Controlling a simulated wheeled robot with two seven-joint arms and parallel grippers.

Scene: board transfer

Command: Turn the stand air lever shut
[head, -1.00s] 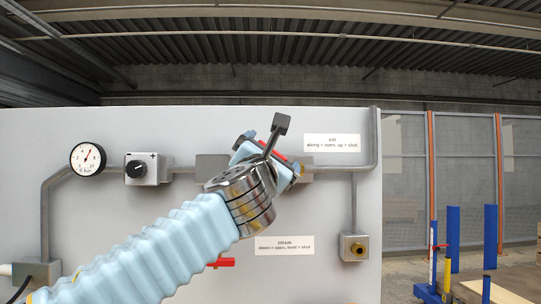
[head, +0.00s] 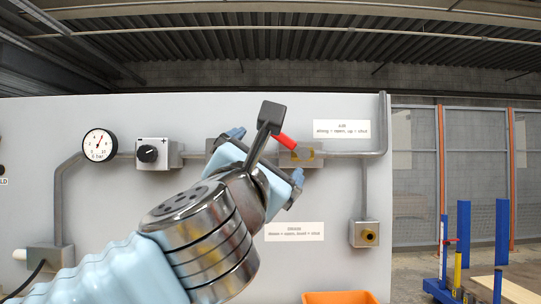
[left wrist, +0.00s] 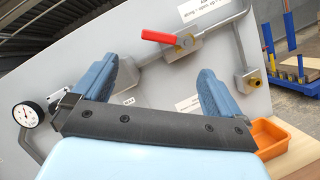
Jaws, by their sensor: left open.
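The whole red lever (left wrist: 160,37) shows in the left wrist view, beyond and above the fingertips. My left gripper (head: 267,153) is open before the panel. In the left wrist view its blue fingers (left wrist: 157,70) stand wide apart with nothing between them. No contact with the lever shows. My right gripper is not in view.
The grey panel (head: 350,205) carries a pressure gauge (head: 100,144), a regulator knob box (head: 152,153), pipes and an outlet box (head: 364,234). A label above right reads along open, up shut. An orange bin (head: 338,298) is at the bottom. My arm hides the panel's lower left.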

